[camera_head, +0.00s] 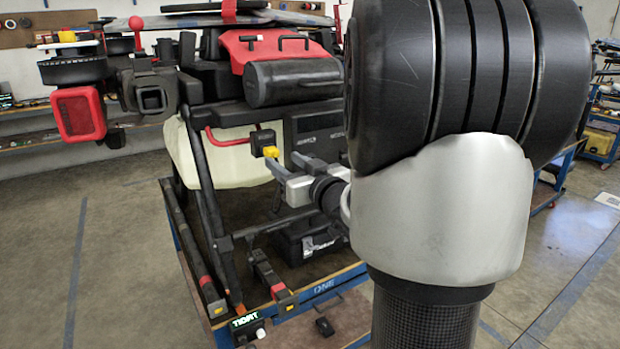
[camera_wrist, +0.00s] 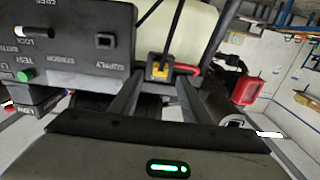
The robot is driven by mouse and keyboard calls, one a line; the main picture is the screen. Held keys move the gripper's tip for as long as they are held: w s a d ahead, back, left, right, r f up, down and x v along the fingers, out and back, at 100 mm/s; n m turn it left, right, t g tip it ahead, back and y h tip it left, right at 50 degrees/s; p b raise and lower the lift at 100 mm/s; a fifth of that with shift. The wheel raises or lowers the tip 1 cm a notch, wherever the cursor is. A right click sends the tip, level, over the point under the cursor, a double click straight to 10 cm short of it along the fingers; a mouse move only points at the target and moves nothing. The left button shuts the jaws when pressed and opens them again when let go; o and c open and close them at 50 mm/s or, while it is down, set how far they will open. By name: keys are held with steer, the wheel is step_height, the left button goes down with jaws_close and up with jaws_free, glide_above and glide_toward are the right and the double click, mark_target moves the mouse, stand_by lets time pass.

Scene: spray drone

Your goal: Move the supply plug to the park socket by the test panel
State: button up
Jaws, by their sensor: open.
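The supply plug, which I take to be the small yellow piece (camera_head: 271,152), sits against a black block (camera_head: 263,138) on the drone's near side. In the wrist view the yellow piece (camera_wrist: 161,70) shows between my fingertips. My gripper (camera_head: 284,158) is open, with a finger on each side of the plug's line; I cannot tell whether either touches it. The dark test panel (camera_wrist: 65,50) is upside down at left in the wrist view, with a square socket marked SUPPLY (camera_wrist: 105,41). I cannot tell which socket is the park socket.
A red tube (camera_head: 228,139) and a pale tank (camera_head: 190,155) lie close behind the plug. A dark landing leg (camera_head: 202,180) stands left of it. A red lamp (camera_head: 78,113) juts out at left. My arm hides the right of the drone. The floor at left is clear.

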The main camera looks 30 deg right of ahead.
steer(key=s+b, duration=0.1)
steer(key=s, duration=1.1)
steer(key=shift+d, duration=0.15)
steer(key=shift+w+r, duration=0.1)
